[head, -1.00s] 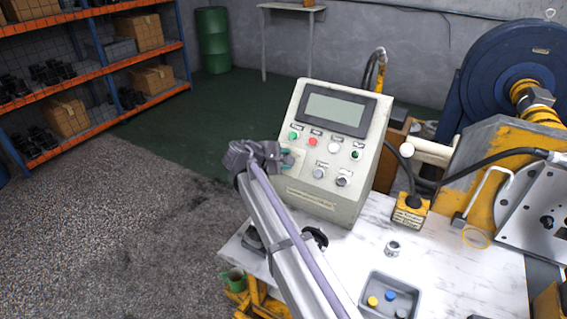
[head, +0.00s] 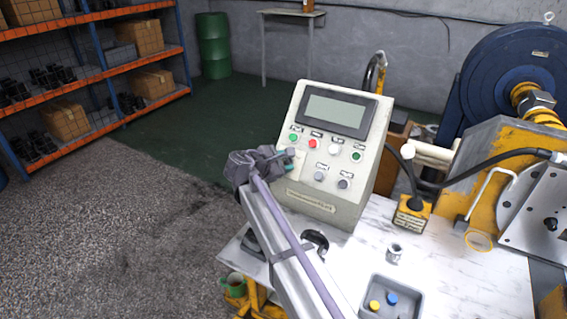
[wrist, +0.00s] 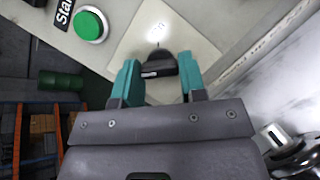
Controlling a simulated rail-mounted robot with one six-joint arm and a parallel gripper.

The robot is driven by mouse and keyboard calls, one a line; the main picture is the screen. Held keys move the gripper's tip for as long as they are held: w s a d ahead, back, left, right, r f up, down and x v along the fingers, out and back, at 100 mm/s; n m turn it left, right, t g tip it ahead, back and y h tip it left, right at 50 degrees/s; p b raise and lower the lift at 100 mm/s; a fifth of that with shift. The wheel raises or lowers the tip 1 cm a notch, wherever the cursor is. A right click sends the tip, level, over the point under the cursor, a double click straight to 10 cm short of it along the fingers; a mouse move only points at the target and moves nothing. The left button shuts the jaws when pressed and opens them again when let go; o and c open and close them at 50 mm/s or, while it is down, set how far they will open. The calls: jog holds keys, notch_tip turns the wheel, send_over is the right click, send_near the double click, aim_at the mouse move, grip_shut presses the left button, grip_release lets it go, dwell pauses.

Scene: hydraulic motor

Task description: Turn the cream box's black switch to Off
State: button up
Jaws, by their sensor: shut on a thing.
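The cream box (head: 333,208) stands on the white table, with a screen, several coloured buttons and two knobs on its sloped face. Its black switch (wrist: 158,64) shows in the wrist view on a pale plate, under a bright glare. My gripper (wrist: 160,78) has its two teal fingers on either side of the switch, shut on it. In the head view my gripper (head: 290,158) is at the left edge of the box face and hides the switch. The lettering by the switch is washed out, so its setting is hard to read.
A green button (wrist: 90,25) sits left of the switch in the wrist view. A grey tray (head: 417,296) with small coloured parts and a metal fitting (head: 394,252) are on the table. A yellow block with a cable (head: 411,216) stands right of the box.

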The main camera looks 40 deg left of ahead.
jog(key=o, duration=0.9)
jog(key=p+v, duration=0.4)
jog(key=v, duration=0.6)
jog(key=shift+s+r, duration=0.2)
jog(key=shift+s, duration=0.15)
